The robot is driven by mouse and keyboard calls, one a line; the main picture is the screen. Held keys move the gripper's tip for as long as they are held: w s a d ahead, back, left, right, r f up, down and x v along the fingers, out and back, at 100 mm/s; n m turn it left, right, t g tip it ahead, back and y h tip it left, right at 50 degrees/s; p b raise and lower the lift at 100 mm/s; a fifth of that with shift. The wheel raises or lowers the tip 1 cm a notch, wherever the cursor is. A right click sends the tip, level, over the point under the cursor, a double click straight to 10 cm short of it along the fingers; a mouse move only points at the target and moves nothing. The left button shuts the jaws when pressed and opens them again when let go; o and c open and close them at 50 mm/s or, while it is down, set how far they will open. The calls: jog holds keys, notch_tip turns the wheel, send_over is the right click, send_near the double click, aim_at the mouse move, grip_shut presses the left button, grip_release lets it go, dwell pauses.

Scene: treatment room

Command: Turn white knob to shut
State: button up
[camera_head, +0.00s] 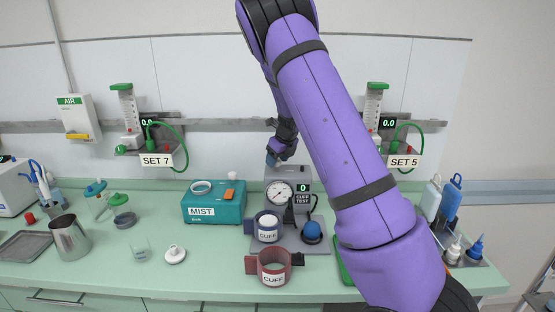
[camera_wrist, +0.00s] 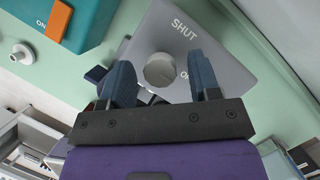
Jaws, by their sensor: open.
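The white knob (camera_wrist: 160,70) sits on the top face of a grey box (camera_wrist: 205,50), which also shows in the head view (camera_head: 276,173). My gripper (camera_wrist: 160,62) is open, with one blue fingertip on each side of the knob in the wrist view. Gaps show between the knob and both fingers; I cannot tell whether the tips are down at its height. In the head view my gripper (camera_head: 272,158) is just above the box, and I cannot make out the knob there.
A teal MIST box (camera_head: 215,206) with an orange switch stands left of the grey box. A blue cuff (camera_head: 267,226), a red cuff (camera_head: 273,268) and a blue bulb (camera_head: 312,232) are in front. A wall rail (camera_head: 220,125) runs behind. My arm hides bench at right.

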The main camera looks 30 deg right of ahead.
jog(key=c, duration=0.9)
jog(key=shift+n, duration=0.3)
jog(key=n, duration=0.1)
jog(key=n+y, duration=0.1)
jog(key=n, duration=0.1)
jog(key=shift+d+g+y, duration=0.15)
jog(key=shift+g+y, duration=0.15)
jog(key=n, duration=0.3)
jog(key=n+g+y, duration=0.1)
jog(key=n, duration=0.1)
jog(key=shift+n+g, duration=0.3)
jog(key=shift+n, duration=0.1)
jog(key=n, duration=0.2)
jog(key=n+g+y, duration=0.1)
jog(key=n, duration=0.1)
jog(key=shift+w+n+g, duration=0.15)
jog(key=shift+n+g, duration=0.95)
jog(key=shift+n, duration=1.1)
